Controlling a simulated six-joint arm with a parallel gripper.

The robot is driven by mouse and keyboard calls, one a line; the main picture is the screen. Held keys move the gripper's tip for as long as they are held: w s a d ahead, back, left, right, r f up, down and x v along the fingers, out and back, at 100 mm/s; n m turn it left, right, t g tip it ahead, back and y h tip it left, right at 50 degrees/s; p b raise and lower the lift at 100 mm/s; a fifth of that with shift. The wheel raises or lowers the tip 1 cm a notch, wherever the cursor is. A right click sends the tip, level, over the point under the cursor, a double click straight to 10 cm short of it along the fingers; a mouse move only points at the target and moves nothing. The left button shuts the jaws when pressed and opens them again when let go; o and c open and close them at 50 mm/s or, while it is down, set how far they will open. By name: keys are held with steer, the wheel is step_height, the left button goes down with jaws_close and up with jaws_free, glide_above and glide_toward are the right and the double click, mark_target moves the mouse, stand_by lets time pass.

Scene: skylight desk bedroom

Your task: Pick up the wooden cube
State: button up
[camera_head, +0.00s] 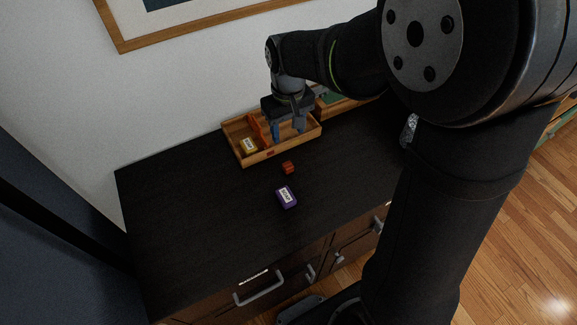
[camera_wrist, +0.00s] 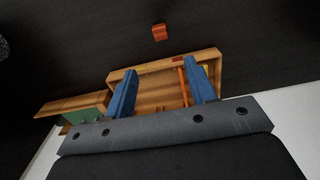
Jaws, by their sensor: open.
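The wooden cube (camera_head: 288,167), small and reddish-orange, lies on the dark cabinet top just in front of the wooden tray. In the wrist view the cube (camera_wrist: 159,32) is near the top centre, beyond the fingertips and apart from them. My gripper (camera_head: 288,134) is open and over the right part of the tray, behind the cube. In the wrist view its two blue fingers (camera_wrist: 159,66) are spread, with nothing held between them. How high the fingertips are above the tray floor is hard to tell.
The wooden tray (camera_head: 265,158) has an orange divider (camera_head: 258,128) and a yellow labelled box (camera_head: 249,146) in its left part. A purple labelled box (camera_head: 287,197) lies in front of the cube. A wall stands behind. The left cabinet top (camera_head: 190,215) is clear.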

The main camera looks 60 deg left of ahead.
mark_target(288, 165)
step_height(288, 165, down, 15)
steer(key=shift+r, duration=0.1)
stand_by(0.4)
steer(key=c, duration=1.1)
steer(key=shift+o, duration=0.2)
steer(key=shift+r, duration=0.1)
